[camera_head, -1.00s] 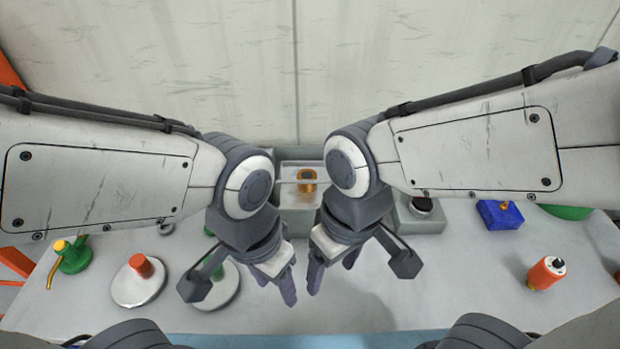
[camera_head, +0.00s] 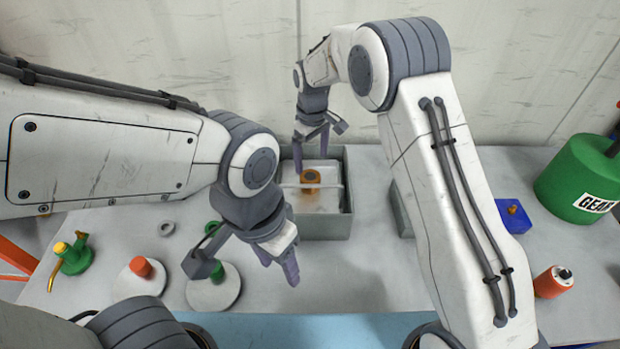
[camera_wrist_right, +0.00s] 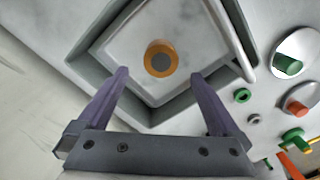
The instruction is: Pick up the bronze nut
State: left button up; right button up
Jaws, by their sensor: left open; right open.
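The bronze nut (camera_head: 311,177) is a short orange-gold ring with a dark centre. It rests inside a grey open box (camera_head: 350,222) at the table's back middle, and a pale bar crosses the box. In the right wrist view the nut (camera_wrist_right: 161,58) lies ahead of and between the open fingers of my right gripper (camera_wrist_right: 159,75), apart from them. In the head view my right gripper (camera_head: 311,160) is above the back left of the box, empty. My left gripper (camera_head: 279,268) is open and empty over the table, left of and in front of the box.
Discs with an orange-red knob (camera_head: 141,267) and a green knob (camera_head: 218,272) stand at the left, beside a green oil can (camera_head: 73,256). A grey ring (camera_head: 167,228) lies behind them.

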aim_at(310, 176)
notch_tip(310, 176, down, 4)
jog(key=shift+p, duration=0.6)
jog(key=shift+f+p, duration=0.25)
jog(key=shift+p, duration=0.05)
notch_tip(310, 176, down, 4)
jog(key=shift+a+f+p, duration=0.15)
jog(key=shift+p, duration=1)
jog(key=shift+f, duration=0.2)
grip_shut()
jog(key=shift+w+r, duration=0.1)
jog(key=shift+w, duration=0.05)
